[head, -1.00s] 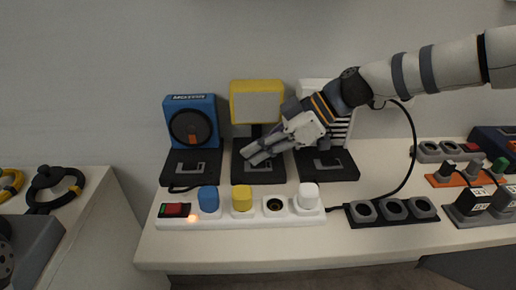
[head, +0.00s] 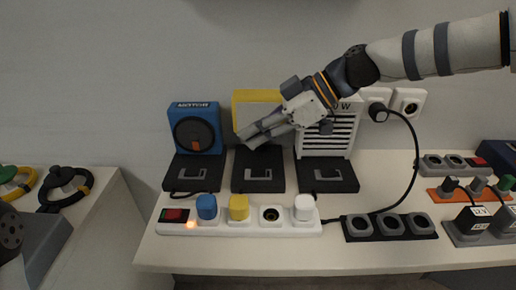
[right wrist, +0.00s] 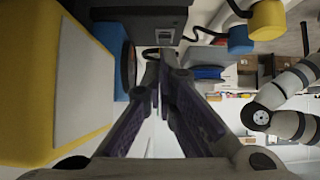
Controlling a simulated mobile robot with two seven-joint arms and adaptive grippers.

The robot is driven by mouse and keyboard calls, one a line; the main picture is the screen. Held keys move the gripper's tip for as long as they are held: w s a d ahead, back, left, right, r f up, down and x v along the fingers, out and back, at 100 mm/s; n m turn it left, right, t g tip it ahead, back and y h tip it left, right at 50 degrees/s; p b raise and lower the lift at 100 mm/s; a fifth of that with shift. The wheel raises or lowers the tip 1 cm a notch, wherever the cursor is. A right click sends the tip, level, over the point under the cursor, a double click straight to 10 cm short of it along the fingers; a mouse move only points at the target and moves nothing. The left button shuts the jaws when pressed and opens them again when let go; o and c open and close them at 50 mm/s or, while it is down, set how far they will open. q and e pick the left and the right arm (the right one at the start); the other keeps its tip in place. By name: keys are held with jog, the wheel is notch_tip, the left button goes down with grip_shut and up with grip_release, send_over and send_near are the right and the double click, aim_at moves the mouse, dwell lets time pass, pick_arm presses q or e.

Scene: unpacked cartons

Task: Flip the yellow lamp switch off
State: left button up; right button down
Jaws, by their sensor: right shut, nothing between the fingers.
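The yellow lamp (head: 257,95) stands at the back of the white table in the head view, partly hidden by my right gripper. Its pale panel (right wrist: 85,85) fills the left of the right wrist view. Its black base (head: 258,180) lies in front of it with a grey switch part (head: 258,173); which way this is set I cannot tell. My right gripper (head: 243,138) is shut and empty, in front of the lamp's lower part and above the base. Its fingertips meet in the right wrist view (right wrist: 158,58).
A blue fan-like device (head: 193,112) stands left of the lamp, a white slatted device (head: 328,140) right. A white power strip (head: 240,228) with blue, yellow and white plugs lies in front. A black cable (head: 414,155) runs from a wall socket. Free table lies along the front edge.

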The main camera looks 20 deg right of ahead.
jog(key=s+d+r, duration=0.1)
jog(key=d+r, duration=0.3)
jog(key=r, duration=0.1)
jog(key=shift+s+r, duration=0.35)
jog(key=shift+s, duration=0.05)
